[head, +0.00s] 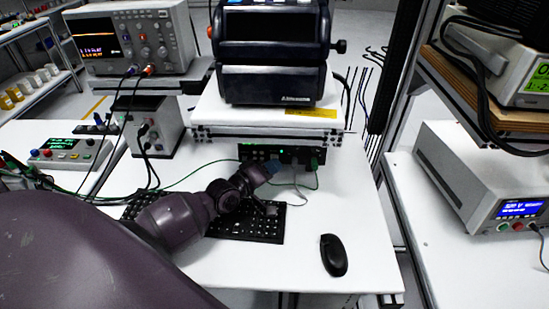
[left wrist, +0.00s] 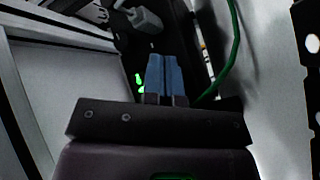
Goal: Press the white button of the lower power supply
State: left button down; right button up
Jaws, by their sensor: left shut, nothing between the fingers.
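The lower power supply (head: 466,178) is a white box with a lit blue display, on the white surface at the right. Its small front controls are too small to tell the white button apart. Above it, on a wooden shelf, sits another white unit with a green display (head: 535,80). My left gripper (head: 272,166) is at the table's middle, far left of the lower power supply, in front of a black box with green lights (head: 285,154). Its blue fingers are together and empty, as the left wrist view (left wrist: 166,72) also shows. My right gripper is not in view.
A keyboard (head: 245,224) lies under my left arm, and a black mouse (head: 333,255) lies to its right. A green cable (left wrist: 228,50) passes beside the fingers. A metal frame post (head: 411,70) and a gap separate the table from the right-hand surface. An oscilloscope (head: 135,38) stands back left.

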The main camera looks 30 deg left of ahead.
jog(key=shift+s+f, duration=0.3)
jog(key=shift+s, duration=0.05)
pick_arm(q)
jog(key=shift+w+a, duration=0.1)
jog(key=shift+w, duration=0.05)
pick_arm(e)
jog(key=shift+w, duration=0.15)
